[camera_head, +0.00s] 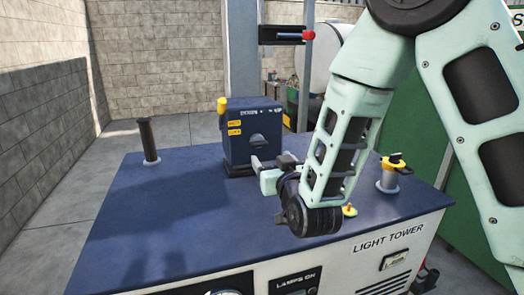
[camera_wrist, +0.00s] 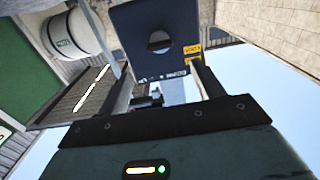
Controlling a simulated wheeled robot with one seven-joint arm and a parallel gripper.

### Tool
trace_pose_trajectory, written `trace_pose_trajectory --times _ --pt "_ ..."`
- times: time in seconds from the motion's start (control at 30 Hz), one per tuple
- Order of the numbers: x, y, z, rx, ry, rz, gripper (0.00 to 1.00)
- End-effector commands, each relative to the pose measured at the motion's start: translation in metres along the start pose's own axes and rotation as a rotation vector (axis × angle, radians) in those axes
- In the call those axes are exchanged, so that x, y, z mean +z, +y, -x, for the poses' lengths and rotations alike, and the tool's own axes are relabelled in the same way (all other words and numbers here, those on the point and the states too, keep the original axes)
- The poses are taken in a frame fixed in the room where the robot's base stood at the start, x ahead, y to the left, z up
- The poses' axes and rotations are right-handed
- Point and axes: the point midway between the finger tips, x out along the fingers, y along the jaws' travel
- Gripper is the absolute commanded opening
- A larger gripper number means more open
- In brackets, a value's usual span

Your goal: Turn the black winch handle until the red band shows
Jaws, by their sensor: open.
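A dark blue box (camera_head: 240,145) with yellow labels and a dark half-round recess (camera_head: 258,140) stands on the blue deck. It also fills the top of the wrist view (camera_wrist: 130,30). A yellow grip (camera_head: 222,105) stands upright at the box's left side. I cannot clearly make out a black winch handle or a red band; a black post (camera_head: 149,138) stands apart at the deck's left. My gripper (camera_head: 270,163) is in front of the box's lower right, with its fingers toward it. In the wrist view the fingers (camera_wrist: 160,68) are apart with nothing held between them.
The deck (camera_head: 150,220) tops a cabinet marked LIGHT TOWER. A yellow-topped fitting (camera_head: 393,162) and a small yellow knob (camera_head: 349,210) stand at right. Behind is a mast (camera_head: 306,75) with a red-ended lever (camera_head: 308,36).

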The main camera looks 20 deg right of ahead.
Motion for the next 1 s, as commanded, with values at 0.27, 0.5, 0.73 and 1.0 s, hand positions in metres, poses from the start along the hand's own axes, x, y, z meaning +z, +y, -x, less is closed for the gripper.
trace_pose_trajectory --times 0.27,0.5,0.73,1.0 --pt "-0.004 0.0 -0.053 0.001 0.0 -0.001 0.67" --pt "-0.002 0.0 -0.085 0.0 0.0 0.0 0.67" --pt "-0.001 0.0 -0.093 0.0 0.0 0.0 0.67" --pt "-0.001 0.0 -0.092 0.0 0.0 0.0 0.45"
